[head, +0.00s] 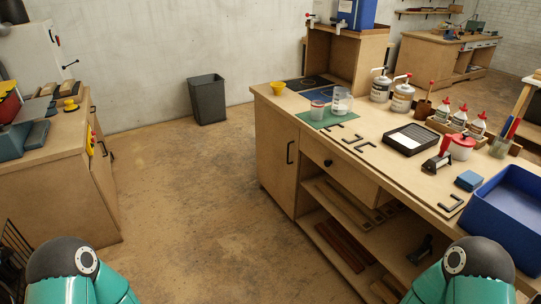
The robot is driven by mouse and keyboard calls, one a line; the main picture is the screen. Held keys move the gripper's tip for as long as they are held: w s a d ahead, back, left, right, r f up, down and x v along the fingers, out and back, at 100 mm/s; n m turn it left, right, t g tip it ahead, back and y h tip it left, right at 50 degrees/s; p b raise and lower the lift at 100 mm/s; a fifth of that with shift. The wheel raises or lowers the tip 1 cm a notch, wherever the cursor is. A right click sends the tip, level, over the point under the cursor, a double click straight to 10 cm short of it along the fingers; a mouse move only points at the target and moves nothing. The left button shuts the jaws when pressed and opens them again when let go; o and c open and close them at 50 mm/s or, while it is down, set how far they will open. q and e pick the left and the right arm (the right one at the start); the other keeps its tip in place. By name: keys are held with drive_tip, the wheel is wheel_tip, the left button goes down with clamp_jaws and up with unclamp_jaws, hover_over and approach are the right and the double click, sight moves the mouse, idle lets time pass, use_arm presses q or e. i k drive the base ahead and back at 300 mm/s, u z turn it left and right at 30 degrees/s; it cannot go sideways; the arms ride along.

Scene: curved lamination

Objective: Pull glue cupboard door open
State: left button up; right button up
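The wooden workbench (262,92) stands at the right with its long front facing the open floor. At its left end is a plain wooden cupboard door (274,165) with a black vertical bar handle (290,152) near its right edge. The door looks shut, and what is behind it is hidden. No label shows that this is the glue cupboard, but glue-type bottles stand on the bench above. Only teal parts of my two arms show at the bottom left and bottom right corners. Both my grippers are out of view, and nothing touches the handle.
Right of the door are a drawer (345,178) with a black knob and open shelves. A blue crate (509,210) sits at the bench's right. A dark bin (208,101) stands by the wall, another cabinet (65,185) at left. The floor (200,210) between is clear.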

sight(278, 152)
drive_tip(key=z, duration=0.1)
drive_tip(key=i, duration=0.95)
drive_tip(key=u, duration=0.05)
drive_tip(key=k, duration=0.55)
drive_tip(key=u, duration=0.7)
drive_tip(key=i, duration=0.85)
drive_tip(key=u, duration=0.4)
drive_tip(key=i, duration=1.1)
drive_tip(key=z, duration=0.8)
